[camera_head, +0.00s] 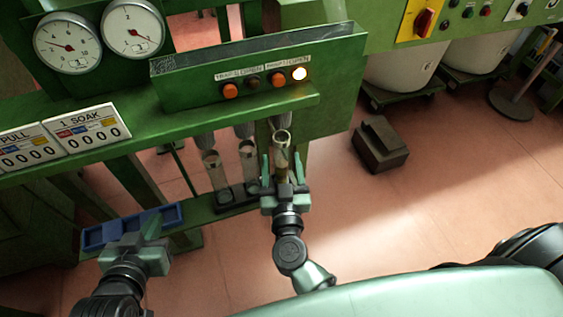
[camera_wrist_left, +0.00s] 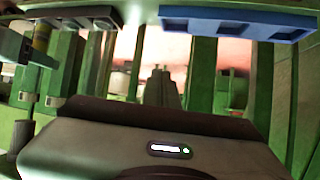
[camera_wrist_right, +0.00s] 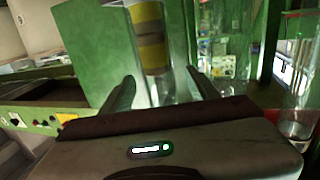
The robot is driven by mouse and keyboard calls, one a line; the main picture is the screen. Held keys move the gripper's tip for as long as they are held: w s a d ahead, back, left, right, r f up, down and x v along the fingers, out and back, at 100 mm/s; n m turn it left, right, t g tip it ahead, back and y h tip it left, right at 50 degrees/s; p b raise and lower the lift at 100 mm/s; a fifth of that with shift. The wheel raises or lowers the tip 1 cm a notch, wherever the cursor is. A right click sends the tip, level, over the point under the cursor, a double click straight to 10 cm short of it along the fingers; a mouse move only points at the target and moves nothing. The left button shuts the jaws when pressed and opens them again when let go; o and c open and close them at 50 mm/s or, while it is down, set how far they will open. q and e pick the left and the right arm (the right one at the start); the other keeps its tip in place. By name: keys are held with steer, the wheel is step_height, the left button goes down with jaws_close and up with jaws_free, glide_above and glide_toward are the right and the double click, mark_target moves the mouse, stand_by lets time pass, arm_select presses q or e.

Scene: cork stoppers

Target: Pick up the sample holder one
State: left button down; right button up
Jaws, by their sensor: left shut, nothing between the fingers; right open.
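Three clear glass cylinders hang or stand in a row below the green panel in the head view; I see no number on them, so which is sample holder one is unclear. The right cylinder (camera_head: 282,142) has yellow and dark bands inside, plain in the right wrist view (camera_wrist_right: 153,40). My right gripper (camera_head: 282,170) is open, with one finger on each side of this cylinder; contact cannot be told. The middle (camera_head: 249,162) and left (camera_head: 214,172) cylinders stand to its left. My left gripper (camera_head: 153,226) is shut and empty, beside a blue tray (camera_head: 103,236).
A green shelf and panel (camera_head: 245,75) with buttons overhang the cylinders. Gauges (camera_head: 67,43) and counter plates (camera_head: 95,128) are at the left. A dark block (camera_head: 380,146) sits on the reddish floor (camera_head: 440,190), which is mostly clear at the right.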

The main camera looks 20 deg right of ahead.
steer(key=b+x, duration=0.1)
steer(key=x, duration=0.3)
arm_select(q)
steer(key=w+d+r+t+h, duration=0.1)
steer(key=w+r+t, duration=0.2)
steer(key=r, duration=0.2)
steer(key=shift+d, duration=0.25)
arm_select(e)
jaws_close()
steer(key=shift+r, duration=0.15)
